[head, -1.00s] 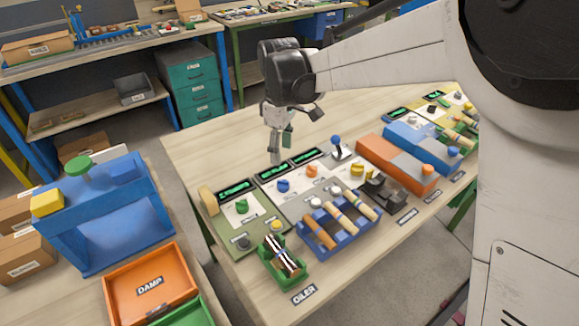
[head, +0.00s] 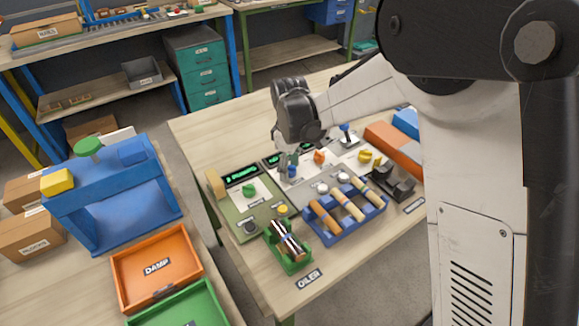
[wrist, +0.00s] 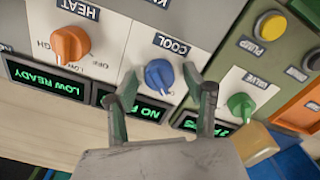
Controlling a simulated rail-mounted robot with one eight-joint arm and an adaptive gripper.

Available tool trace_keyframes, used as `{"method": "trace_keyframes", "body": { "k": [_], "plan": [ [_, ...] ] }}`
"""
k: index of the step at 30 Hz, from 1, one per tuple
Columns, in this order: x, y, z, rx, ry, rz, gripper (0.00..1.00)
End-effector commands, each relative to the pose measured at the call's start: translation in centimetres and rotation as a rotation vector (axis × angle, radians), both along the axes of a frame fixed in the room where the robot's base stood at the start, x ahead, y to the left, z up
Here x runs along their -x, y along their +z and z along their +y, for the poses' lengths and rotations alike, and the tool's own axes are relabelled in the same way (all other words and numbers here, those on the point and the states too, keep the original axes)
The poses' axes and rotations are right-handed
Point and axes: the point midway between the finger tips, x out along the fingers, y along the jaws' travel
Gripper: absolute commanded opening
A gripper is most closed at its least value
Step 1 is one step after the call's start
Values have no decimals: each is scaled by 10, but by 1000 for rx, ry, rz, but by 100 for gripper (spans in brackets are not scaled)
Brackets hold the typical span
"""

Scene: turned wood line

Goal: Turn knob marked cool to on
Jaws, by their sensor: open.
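The blue knob (wrist: 160,75) sits on a pale panel under the label COOL (wrist: 172,45) in the wrist view. A small display beside it is partly covered by my finger, and its text is only partly readable. The knob's setting cannot be told. My gripper (wrist: 162,83) is open, with one finger on each side of the blue knob and gaps showing between. In the head view, my gripper (head: 287,158) hangs over the panel right at the blue knob (head: 292,171), partly hiding it and the displays.
An orange knob (wrist: 70,43) marked HEAT is to the left in the wrist view, its display reading LOW READY. A green knob (wrist: 240,106) marked VALVE is close on the right. A blue rack (head: 349,228) of wooden rods stands in front of the panels.

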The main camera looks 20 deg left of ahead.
Motion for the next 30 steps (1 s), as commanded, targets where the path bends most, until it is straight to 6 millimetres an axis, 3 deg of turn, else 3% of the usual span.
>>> {"method": "trace_keyframes", "body": {
  "k": [4, 14, 23, 30],
  "plan": [
    [0, 0, 0, 0, 0, 0, 46],
    [0, 0, 0, 0, 0, 0, 2],
    [0, 0, 0, 0, -38, 0, 2],
    [0, -1, 0, 0, -176, 0, 2]
  ]
}}
